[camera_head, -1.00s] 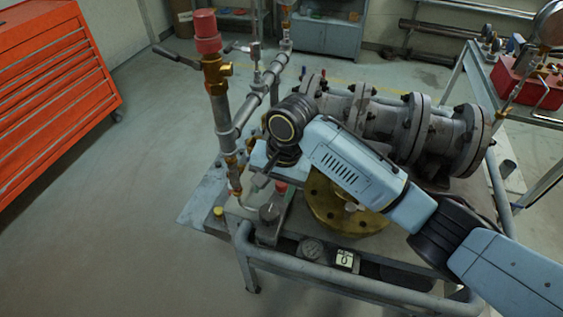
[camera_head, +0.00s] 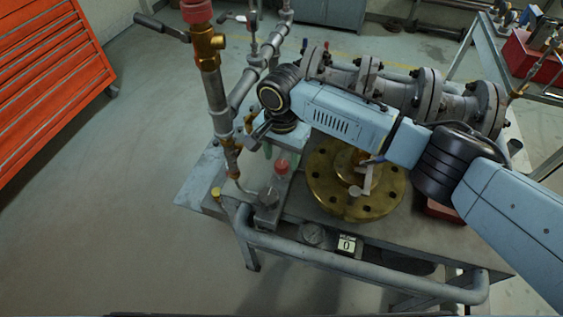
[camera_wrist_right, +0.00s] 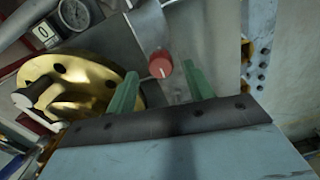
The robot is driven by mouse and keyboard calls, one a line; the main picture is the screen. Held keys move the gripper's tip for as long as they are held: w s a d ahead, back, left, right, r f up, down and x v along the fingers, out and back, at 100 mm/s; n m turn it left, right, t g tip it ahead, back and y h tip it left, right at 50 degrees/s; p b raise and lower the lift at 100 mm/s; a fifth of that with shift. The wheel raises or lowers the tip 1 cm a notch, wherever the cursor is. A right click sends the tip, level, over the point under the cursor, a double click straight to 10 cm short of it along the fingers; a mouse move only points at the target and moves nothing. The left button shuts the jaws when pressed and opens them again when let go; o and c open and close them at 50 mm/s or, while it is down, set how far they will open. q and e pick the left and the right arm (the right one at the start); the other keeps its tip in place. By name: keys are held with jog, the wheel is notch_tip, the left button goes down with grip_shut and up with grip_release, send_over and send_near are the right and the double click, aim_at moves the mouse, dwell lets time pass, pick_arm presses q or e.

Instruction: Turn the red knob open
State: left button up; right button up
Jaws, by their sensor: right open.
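The red knob (camera_head: 282,166) sits on top of a small grey fitting at the front left of the metal cart. It also shows in the right wrist view (camera_wrist_right: 160,64), with a pale mark on its face. My right gripper (camera_head: 266,150) is just behind and left of the knob in the head view, its fingers partly hidden. In the right wrist view its two green fingers (camera_wrist_right: 160,70) are apart and empty, with the knob appearing between and just beyond their tips. I cannot tell whether they touch it. My left gripper is not in view.
A brass flange (camera_head: 322,190) lies right of the knob, with a gauge (camera_head: 313,234) and counter (camera_head: 346,244) below. A vertical pipe (camera_head: 214,90) with a red cap stands at left. Flanged grey piping (camera_head: 430,95) lies behind my arm. Floor at left is clear.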

aim_at(281, 168)
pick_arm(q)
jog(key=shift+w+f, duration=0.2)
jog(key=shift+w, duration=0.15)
pick_arm(e)
jog(key=shift+f, duration=1.35)
jog(key=shift+c, duration=0.4)
